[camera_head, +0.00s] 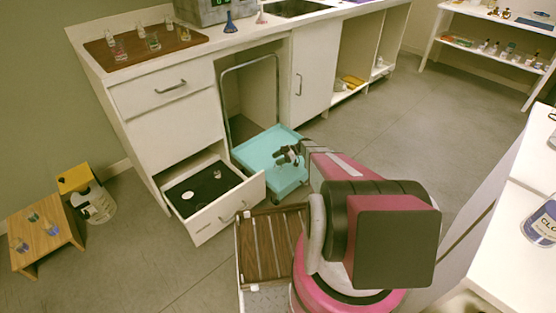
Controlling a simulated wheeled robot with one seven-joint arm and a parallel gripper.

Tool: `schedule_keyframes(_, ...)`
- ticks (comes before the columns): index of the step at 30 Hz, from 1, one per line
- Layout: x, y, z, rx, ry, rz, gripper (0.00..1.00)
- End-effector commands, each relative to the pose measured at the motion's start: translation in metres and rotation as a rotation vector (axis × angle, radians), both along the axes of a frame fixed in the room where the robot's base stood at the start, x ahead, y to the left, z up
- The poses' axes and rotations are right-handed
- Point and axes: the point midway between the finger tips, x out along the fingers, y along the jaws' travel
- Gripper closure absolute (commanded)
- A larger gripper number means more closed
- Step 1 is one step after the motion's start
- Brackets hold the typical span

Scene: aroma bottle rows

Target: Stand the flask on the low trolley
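The low trolley (256,152) has a turquoise deck and a tall grey handle frame, and stands against the cabinet opening. My gripper (280,157) is small and dark in this view, low over or at the right part of the deck. I cannot tell whether its fingers are open or shut, or whether they hold anything. No flask shows clearly on the deck. A blue conical flask (229,22) stands upright on the white counter, far above and behind my gripper. A smaller pinkish flask (261,16) stands to its right.
An open drawer (208,225) with a dark mat and a small glass item juts out left of the trolley. A brown slatted surface (271,247) lies in front. A wooden stool (58,243) with several glass vessels stands at left. Floor at right is clear.

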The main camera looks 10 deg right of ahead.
Motion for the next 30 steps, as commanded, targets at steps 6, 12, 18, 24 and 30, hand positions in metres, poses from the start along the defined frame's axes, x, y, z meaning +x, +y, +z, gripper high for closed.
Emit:
schedule_keyframes(6, 0.001, -0.003, 0.002, 0.000, 0.000, -0.001, 0.45)
schedule_keyframes(12, 0.007, -0.029, 0.010, -0.001, -0.001, -0.002, 0.45)
schedule_keyframes(18, 0.014, -0.068, 0.022, -0.001, -0.001, -0.002, 0.45)
schedule_keyframes(24, 0.020, -0.098, 0.031, 0.000, 0.000, -0.001, 0.45)
schedule_keyframes(30, 0.020, -0.110, 0.037, -0.004, 0.005, -0.001, 0.45)
